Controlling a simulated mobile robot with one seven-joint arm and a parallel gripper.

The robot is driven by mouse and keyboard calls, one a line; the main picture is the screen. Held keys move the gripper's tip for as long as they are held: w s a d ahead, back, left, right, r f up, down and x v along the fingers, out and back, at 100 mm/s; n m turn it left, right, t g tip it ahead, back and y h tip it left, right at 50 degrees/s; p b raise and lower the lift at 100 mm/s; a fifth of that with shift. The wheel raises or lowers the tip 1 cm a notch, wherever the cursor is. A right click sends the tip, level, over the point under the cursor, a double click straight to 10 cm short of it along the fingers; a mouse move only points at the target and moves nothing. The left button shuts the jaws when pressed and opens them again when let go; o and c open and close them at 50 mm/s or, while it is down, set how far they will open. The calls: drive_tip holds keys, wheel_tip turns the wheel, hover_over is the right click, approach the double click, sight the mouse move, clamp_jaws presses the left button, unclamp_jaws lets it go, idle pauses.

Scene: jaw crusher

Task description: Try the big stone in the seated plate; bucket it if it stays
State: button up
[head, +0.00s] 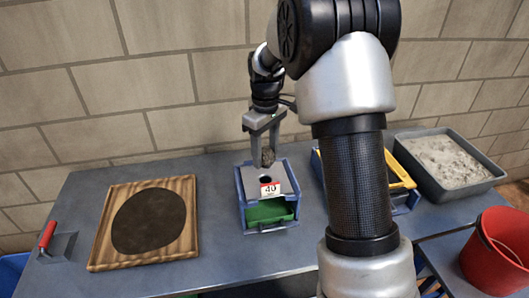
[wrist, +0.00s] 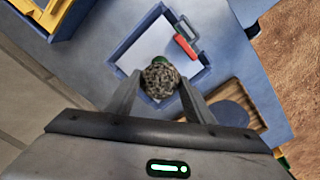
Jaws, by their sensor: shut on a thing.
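My gripper (head: 267,150) is shut on a rough grey-brown stone (head: 268,157), held at the fingertips above the blue box (head: 243,213). The stone also shows between the fingers in the wrist view (wrist: 160,78). A grey plate (head: 253,183) with a round dark hole and a red-and-white label reading 40 is seated on top of the box. The stone is over the back part of the plate; in the wrist view it covers most of the hole. I cannot tell whether it touches the plate. The lower front of the box is open and shows green inside. A red bucket (head: 482,262) stands at the right.
A wooden board (head: 102,250) with a dark round patch lies left. A red-handled tool (head: 48,235) is at the left edge. A yellow-topped blue tray (head: 400,173) and a grey tub of pale gravel (head: 481,184) stand right. Bare table lies between board and box.

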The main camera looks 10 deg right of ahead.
sight(265, 150)
drive_tip(key=shift+r, duration=0.1)
wheel_tip(265, 150, down, 6)
drive_tip(key=b, duration=0.3)
idle(0.6)
drive_tip(key=o, duration=1.4)
wheel_tip(265, 150, up, 18)
drive_tip(key=shift+f+p, duration=0.25)
drive_tip(key=shift+p, duration=0.5)
